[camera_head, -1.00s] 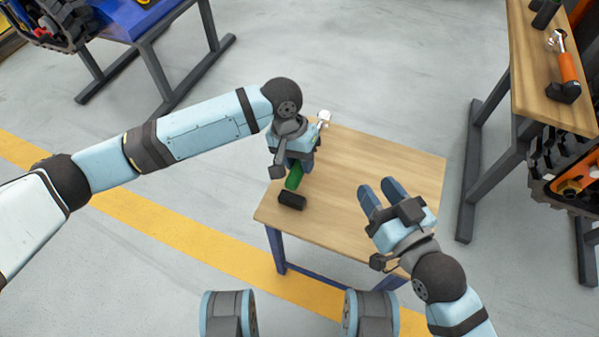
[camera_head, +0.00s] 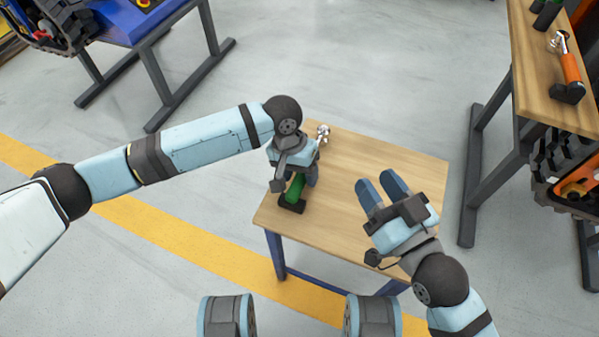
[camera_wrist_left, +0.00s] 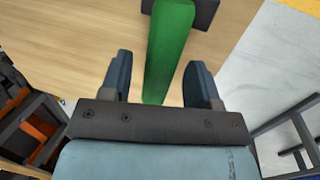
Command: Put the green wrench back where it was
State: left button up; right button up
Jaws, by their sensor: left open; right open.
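The green wrench has a green handle (camera_head: 295,188), a black block-shaped end (camera_head: 291,205) and a silver head (camera_head: 323,130). It appears to lie on the small wooden table (camera_head: 375,180), along its left side. My left gripper (camera_head: 299,178) is over the handle and hides its middle in the head view. In the left wrist view its two fingers (camera_wrist_left: 158,78) are open, one on each side of the green handle (camera_wrist_left: 168,50), with gaps visible. My right gripper (camera_head: 380,190) is open and empty above the table's right part.
A wooden bench (camera_head: 535,85) at the right holds an orange-handled tool (camera_head: 570,70) and a dark green item (camera_head: 547,14). A tracked carrier (camera_head: 570,175) is beside it. A blue table (camera_head: 135,20) is at the upper left. The middle of the small table is clear.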

pick_arm(q)
jog(key=p+v, duration=0.4)
jog(key=v, duration=0.7)
jog(key=shift+r, duration=0.35)
pick_arm(e)
jog(key=s+d+f+g+h, duration=0.1)
jog(key=d+f+g+h, duration=0.2)
jog(key=f, duration=0.5)
jog(key=shift+s+d+g, duration=0.2)
jog(key=shift+s+g, duration=0.05)
jog(key=shift+g, duration=0.15)
pick_arm(q)
jog(key=shift+w, duration=0.1)
